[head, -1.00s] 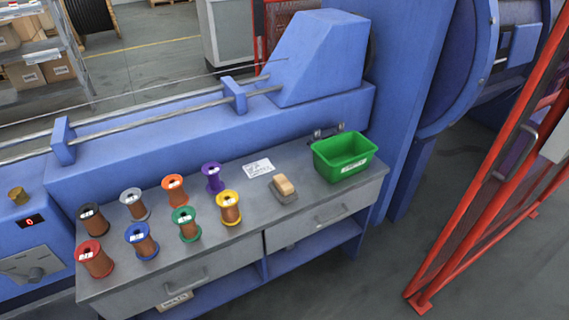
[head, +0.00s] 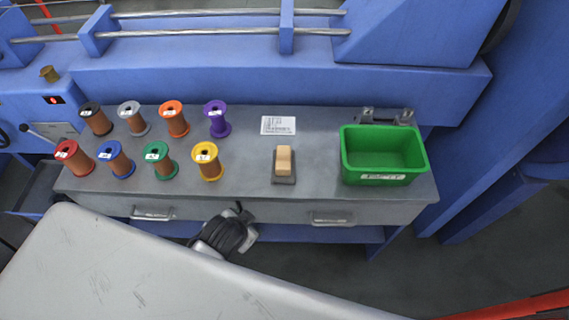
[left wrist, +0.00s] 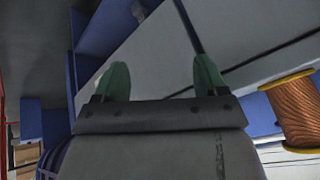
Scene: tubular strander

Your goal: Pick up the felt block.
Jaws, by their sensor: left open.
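The felt block (head: 284,160), a tan block on a dark grey base, sits upright on the grey bench top between the yellow spool and the green bin. My left gripper (head: 241,212) shows in the head view as a dark shape at the bench's front edge, below and left of the block and apart from it. In the left wrist view the left gripper's green fingers (left wrist: 161,78) are spread with nothing between them. The felt block is not visible in that view. My right gripper is in neither view.
Several wire spools stand in two rows on the left of the bench; the yellow one (head: 207,161) is nearest the block. A green bin (head: 384,179) stands at right. A white label (head: 278,125) lies behind the block. Drawer handles (head: 332,218) project in front.

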